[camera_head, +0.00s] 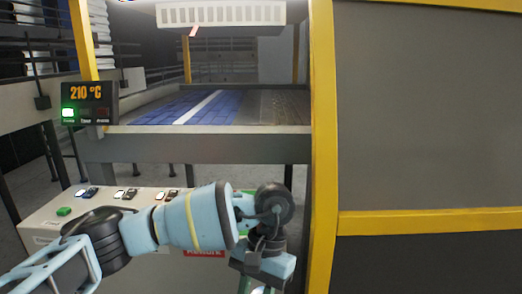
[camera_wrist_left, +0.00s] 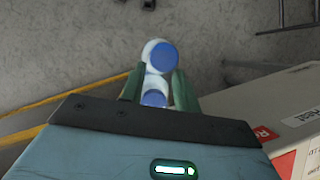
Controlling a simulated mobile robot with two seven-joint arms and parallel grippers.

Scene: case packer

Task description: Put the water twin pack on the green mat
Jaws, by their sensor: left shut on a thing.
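My left gripper (camera_wrist_left: 158,90) is shut on the water twin pack (camera_wrist_left: 160,56), which shows as two white bottles with blue caps, one cap larger in view than the other. The pack sits between the two green fingers in the left wrist view, above a grey floor. In the head view my left arm reaches in from the left, and the left gripper (camera_head: 258,285) points down at the bottom edge. The pack is mostly hidden or cut off there. My right gripper is not in view.
A control panel (camera_head: 40,222) with buttons and a red label stands behind and below my arm. A machine with a blue conveyor belt (camera_head: 160,110) is behind it. A yellow post (camera_head: 322,150) and grey panel (camera_head: 430,110) stand at right. A pale box-like surface (camera_wrist_left: 270,95) is at right in the wrist view.

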